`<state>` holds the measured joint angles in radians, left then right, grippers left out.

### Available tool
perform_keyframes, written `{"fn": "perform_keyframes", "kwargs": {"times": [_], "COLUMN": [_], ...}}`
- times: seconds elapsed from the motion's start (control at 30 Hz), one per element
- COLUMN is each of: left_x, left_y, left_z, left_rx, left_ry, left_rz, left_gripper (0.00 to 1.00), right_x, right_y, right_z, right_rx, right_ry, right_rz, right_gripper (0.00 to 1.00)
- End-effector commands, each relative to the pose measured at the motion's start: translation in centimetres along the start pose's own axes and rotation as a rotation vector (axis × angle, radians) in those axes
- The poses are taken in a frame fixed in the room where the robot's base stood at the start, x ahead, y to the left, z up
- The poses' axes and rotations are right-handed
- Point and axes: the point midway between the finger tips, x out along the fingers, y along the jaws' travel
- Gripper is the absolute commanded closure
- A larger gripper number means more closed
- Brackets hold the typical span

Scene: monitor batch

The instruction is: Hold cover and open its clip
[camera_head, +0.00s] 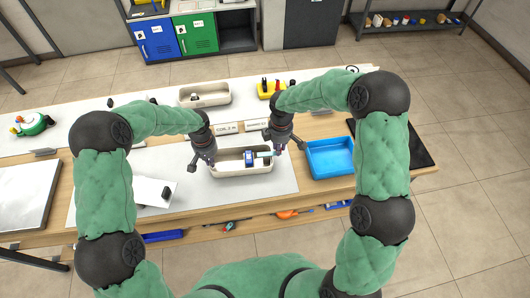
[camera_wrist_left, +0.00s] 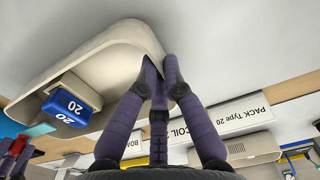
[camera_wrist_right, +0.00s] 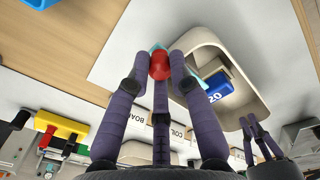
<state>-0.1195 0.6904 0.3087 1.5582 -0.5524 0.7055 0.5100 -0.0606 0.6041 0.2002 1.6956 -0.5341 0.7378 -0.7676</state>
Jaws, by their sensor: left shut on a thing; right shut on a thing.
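A cream tray (camera_head: 238,174) lies on the table and holds a blue block marked 20 (camera_head: 248,158), which also shows in the left wrist view (camera_wrist_left: 68,107) and right wrist view (camera_wrist_right: 219,90). My left gripper (camera_head: 212,162) is shut on the tray's wall at its left end; the tray rim shows between its fingertips in the left wrist view (camera_wrist_left: 140,35). My right gripper (camera_head: 277,150) is shut on a red-ended teal piece (camera_wrist_right: 159,66) at the tray's right end. Its teal part (camera_head: 264,154) reaches toward the blue block. I cannot make out a cover or clip.
A blue bin (camera_head: 332,172) stands close to the right of the tray. A second cream tray (camera_head: 205,94) and a yellow holder (camera_head: 268,92) stand on the far table. Label plates (camera_head: 227,128) stand behind the tray.

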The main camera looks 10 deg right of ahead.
Motion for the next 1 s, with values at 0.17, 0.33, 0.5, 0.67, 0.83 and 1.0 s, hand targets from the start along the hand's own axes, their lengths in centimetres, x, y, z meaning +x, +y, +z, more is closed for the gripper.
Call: {"fn": "perform_keyframes", "kwargs": {"times": [0.17, 0.33, 0.5, 0.67, 0.83, 1.0], "left_x": [0.04, 0.04, 0.04, 0.04, 0.05, 0.05], "left_y": [-0.09, -0.1, -0.1, -0.1, -0.11, -0.09], "left_z": [0.03, 0.03, 0.04, 0.04, 0.05, 0.05], "left_rx": [-0.001, -0.001, -0.001, -0.001, -0.001, -0.001], "left_ry": [-0.001, -0.002, -0.002, -0.002, -0.002, -0.002], "left_rz": [-0.001, -0.001, -0.001, -0.001, -0.001, -0.001], "left_gripper": [1.0, 1.0, 1.0, 1.0, 1.0, 1.0], "right_x": [-0.04, -0.03, -0.03, -0.03, -0.03, -0.03], "right_y": [0.06, 0.12, 0.17, 0.23, 0.28, 0.27], "right_z": [0.11, 0.3, 0.51, 0.7, 0.91, 0.89], "right_rx": [0.001, 0.001, 0.001, 0.001, 0.001, 0.0], "right_ry": [-0.001, -0.001, -0.001, -0.001, -0.001, 0.0], "right_rz": [0.001, 0.001, 0.001, 0.001, 0.001, 0.001], "right_gripper": [1.0, 1.0, 1.0, 1.0, 1.0, 0.51]}}
